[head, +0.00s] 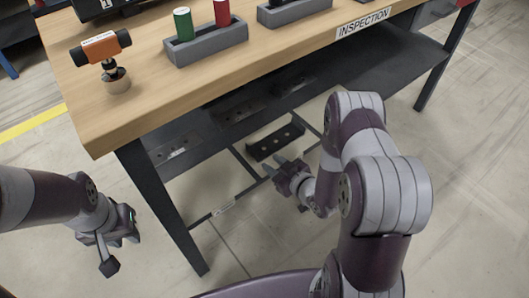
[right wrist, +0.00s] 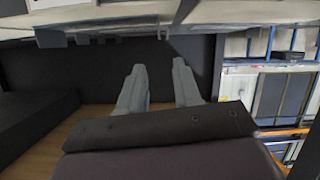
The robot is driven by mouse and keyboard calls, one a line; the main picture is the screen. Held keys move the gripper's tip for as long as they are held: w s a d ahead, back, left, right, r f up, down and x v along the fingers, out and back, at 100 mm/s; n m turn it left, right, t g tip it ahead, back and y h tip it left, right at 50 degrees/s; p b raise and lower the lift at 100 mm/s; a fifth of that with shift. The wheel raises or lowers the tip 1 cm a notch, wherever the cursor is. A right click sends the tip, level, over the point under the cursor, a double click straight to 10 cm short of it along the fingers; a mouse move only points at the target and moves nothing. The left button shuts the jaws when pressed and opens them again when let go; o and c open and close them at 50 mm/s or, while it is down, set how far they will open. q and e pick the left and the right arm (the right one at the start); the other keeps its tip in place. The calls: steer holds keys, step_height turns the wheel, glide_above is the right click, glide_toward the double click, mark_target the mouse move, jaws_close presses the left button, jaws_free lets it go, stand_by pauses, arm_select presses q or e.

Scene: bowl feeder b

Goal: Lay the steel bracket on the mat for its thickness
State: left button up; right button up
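A dark, long piece with several holes (head: 275,141) shows below the bench, near the lower shelf's front edge. It may be the steel bracket, but I cannot tell for sure. My right gripper (head: 279,163) is just in front of it, under the tabletop's front edge. In the right wrist view its two grey fingers (right wrist: 158,68) stand apart with nothing visible between them. My left gripper (head: 113,256) hangs at the lower left, left of the bench leg and away from the bracket-like piece. Its finger gap is not clear. I cannot make out the mat.
The wooden bench (head: 135,115) has a dark lower shelf (head: 385,65) carrying flat dark pieces. On top are an orange and black device (head: 101,46) and a grey holder (head: 207,45) with green and red cylinders. A bench leg (head: 165,210) stands between my grippers.

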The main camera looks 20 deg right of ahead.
steer(key=s+d+r+m+g+h, duration=0.2)
steer(key=s+r+m+g+h, duration=0.15)
steer(key=r+g, duration=0.4)
steer(key=s+a+r+m+g, duration=0.1)
steer(key=s+r+g, duration=0.1)
steer(key=s, duration=0.4)
steer(key=s+a+r+g+h, duration=0.1)
steer(key=s+a+r+g, duration=0.1)
steer(key=s+r, duration=0.2)
steer(key=s, duration=0.2)
steer(key=shift+s+a+m, duration=0.15)
steer(key=shift+s+m, duration=0.15)
steer(key=shift+m, duration=0.05)
